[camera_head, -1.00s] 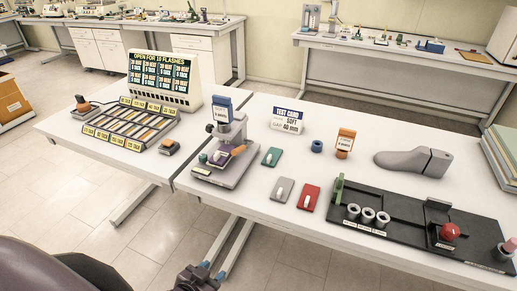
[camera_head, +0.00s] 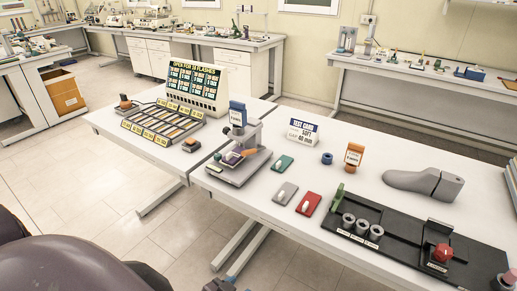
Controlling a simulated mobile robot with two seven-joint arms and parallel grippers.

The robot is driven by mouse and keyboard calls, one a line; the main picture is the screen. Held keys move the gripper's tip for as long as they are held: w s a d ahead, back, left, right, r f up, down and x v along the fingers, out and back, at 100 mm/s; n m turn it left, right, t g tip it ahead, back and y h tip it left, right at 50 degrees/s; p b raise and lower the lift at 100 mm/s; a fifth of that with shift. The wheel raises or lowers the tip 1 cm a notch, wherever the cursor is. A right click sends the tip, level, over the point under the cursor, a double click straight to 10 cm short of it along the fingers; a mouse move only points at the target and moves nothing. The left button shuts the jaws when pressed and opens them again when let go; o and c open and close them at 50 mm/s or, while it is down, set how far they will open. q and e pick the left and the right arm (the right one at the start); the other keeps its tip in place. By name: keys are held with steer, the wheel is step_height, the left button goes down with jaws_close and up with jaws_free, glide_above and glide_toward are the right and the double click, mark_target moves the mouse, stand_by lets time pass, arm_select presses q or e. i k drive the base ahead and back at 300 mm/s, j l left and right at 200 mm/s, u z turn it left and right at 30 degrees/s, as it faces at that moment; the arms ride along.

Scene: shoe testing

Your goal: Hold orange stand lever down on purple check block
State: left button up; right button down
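The grey test stand (camera_head: 240,172) stands near the table's front edge, left of centre, with a blue-topped tag (camera_head: 237,113) on its head. Its small orange lever (camera_head: 249,152) sticks out on the right side, low on the stand. The purple check block (camera_head: 232,158) lies on the stand's base beside the lever. Whether the lever touches the block is too small to tell. My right gripper is out of view.
Green (camera_head: 283,163), grey (camera_head: 285,193) and red (camera_head: 308,203) switch plates lie right of the stand. A black fixture (camera_head: 400,235) and a grey shoe last (camera_head: 424,183) are farther right. A panel (camera_head: 198,82) and a slotted tray (camera_head: 163,122) stand left.

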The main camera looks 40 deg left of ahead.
mark_target(249, 152)
steer(key=u, duration=1.75)
